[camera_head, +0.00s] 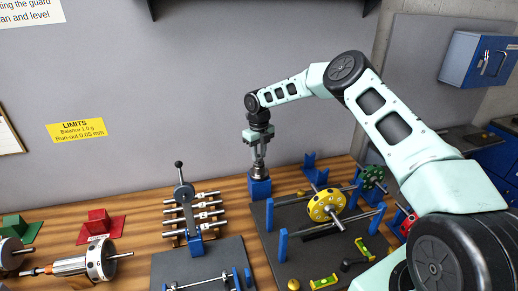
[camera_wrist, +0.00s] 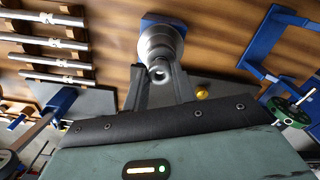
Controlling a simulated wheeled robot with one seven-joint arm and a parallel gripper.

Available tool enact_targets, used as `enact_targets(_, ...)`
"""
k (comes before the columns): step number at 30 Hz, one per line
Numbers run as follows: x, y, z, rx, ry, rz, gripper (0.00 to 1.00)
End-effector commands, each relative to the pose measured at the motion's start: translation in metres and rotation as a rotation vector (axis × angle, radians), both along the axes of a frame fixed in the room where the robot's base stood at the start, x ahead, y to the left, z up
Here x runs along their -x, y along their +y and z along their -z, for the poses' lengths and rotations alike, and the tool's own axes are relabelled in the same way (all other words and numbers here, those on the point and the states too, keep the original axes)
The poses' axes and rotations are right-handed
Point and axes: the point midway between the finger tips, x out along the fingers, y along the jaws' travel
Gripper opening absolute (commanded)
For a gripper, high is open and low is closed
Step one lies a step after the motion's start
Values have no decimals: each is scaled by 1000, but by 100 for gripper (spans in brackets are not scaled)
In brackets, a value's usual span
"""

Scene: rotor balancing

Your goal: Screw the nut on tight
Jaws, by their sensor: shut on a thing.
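My gripper (camera_head: 259,160) points down at the back of the bench, over a silver round fixture (camera_head: 260,174) on a blue block (camera_head: 259,188). In the wrist view the two dark fingers of my gripper (camera_wrist: 159,78) close on a small metal nut (camera_wrist: 159,72) at the end of the fixture (camera_wrist: 160,42). The nut appears to sit on the fixture's top; its threads and how far down it sits are hidden. In the head view the fingers hide the nut.
A yellow rotor (camera_head: 327,206) on a shaft rests among blue posts on a dark mat to the right. A green wheel (camera_head: 372,177) is farther right.

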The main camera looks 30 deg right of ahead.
Motion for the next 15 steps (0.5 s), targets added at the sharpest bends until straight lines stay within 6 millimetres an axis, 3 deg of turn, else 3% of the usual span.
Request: enact_targets(15, -2, -2, -2, 1, -8, -63, 4)
